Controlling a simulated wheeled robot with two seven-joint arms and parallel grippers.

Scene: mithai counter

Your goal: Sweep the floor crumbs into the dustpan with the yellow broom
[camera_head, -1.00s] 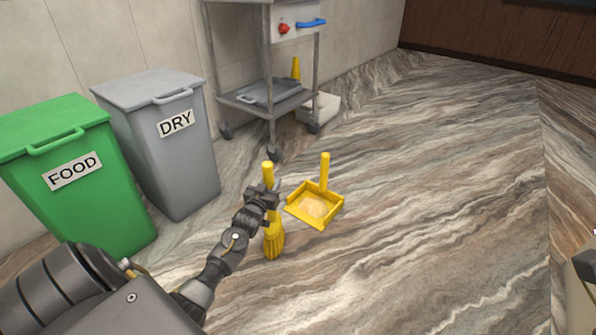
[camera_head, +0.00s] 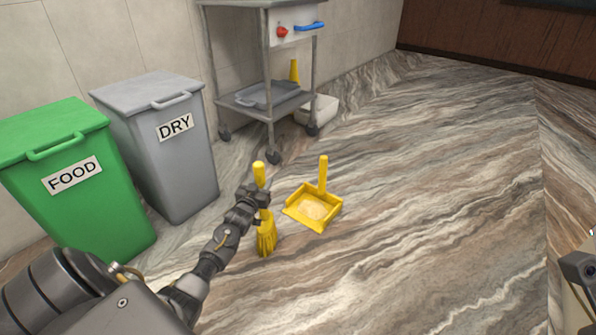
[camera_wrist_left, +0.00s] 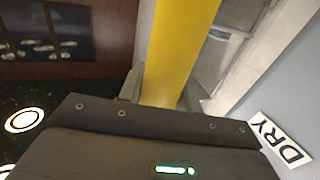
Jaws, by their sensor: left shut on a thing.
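The yellow broom (camera_head: 266,240) is upright, with its bristles down at the floor just left of the dustpan. My left gripper (camera_head: 259,196) is shut on the broom's handle. In the left wrist view the yellow handle (camera_wrist_left: 178,50) runs up between the fingers (camera_wrist_left: 160,92). The yellow dustpan (camera_head: 330,212) lies on the floor with its handle standing up at the back. Pale tan crumbs (camera_head: 314,207) show inside the pan. I see no clear crumbs on the floor around it. My right gripper is not seen.
A green FOOD bin (camera_head: 118,200) and a grey DRY bin (camera_head: 190,170) stand at the left. A metal trolley (camera_head: 268,85) on wheels stands behind the broom, with a white tub (camera_head: 322,110) beside it. The marble-patterned floor (camera_head: 440,190) at the right is open.

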